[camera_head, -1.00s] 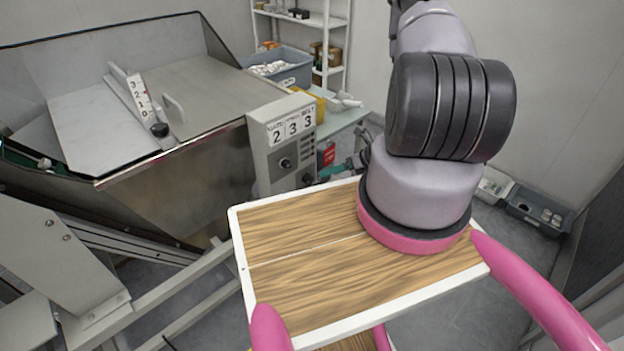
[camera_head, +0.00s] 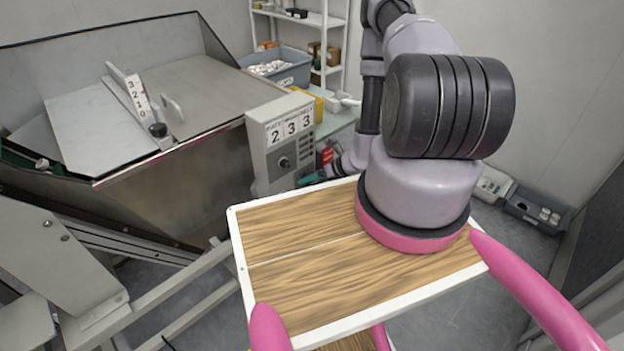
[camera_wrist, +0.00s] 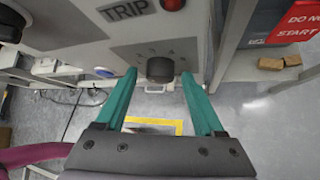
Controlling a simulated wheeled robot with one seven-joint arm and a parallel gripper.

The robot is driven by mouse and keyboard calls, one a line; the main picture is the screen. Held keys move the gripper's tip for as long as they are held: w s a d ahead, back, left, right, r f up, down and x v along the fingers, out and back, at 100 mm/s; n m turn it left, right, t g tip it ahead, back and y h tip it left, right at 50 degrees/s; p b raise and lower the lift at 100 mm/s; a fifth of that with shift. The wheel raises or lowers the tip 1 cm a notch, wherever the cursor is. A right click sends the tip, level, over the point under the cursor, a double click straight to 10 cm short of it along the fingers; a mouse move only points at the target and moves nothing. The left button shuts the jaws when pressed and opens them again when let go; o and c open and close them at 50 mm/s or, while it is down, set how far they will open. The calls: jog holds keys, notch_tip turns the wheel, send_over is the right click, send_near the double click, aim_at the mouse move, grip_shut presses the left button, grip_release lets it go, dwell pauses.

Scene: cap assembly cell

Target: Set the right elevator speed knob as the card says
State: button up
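The grey control box (camera_head: 262,150) stands beyond the wooden board, with a card (camera_head: 290,130) on top reading 2, 3, 3; its small heading is too fine to read. One black knob (camera_head: 284,163) shows on the box front. In the wrist view a black knob (camera_wrist: 160,69) with small scale marks around it lies between the teal fingers of my gripper (camera_wrist: 160,73). The fingers are apart, one on each side, with gaps to the knob. The knob's setting is not readable. In the head view my gripper (camera_head: 312,179) is small at the box's lower right.
A TRIP label (camera_wrist: 124,10) and a red lamp (camera_wrist: 172,4) are beside the knob. A red tag (camera_wrist: 296,20) hangs to the right. The steel hopper (camera_head: 190,150) with a numbered scale (camera_head: 136,95) stands left. The wood board (camera_head: 330,285) fills the foreground.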

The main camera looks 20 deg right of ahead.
grip_shut()
jog(key=shift+d+y, duration=0.1)
jog(key=shift+y, duration=0.2)
jog(key=shift+w+d+f+m+y, duration=0.1)
jog(key=shift+f+m+y, duration=0.15)
jog(key=shift+m+y, duration=1.4)
jog(key=shift+d+f+m+y, duration=0.2)
jog(key=shift+m+y, duration=1)
jog(key=shift+y, duration=0.75)
jog(key=shift+w+d+f+m+y, duration=0.1)
jog(key=shift+f+m+y, duration=0.15)
jog(key=shift+m+y, duration=1.4)
jog(key=shift+o, duration=1.2)
grip_release()
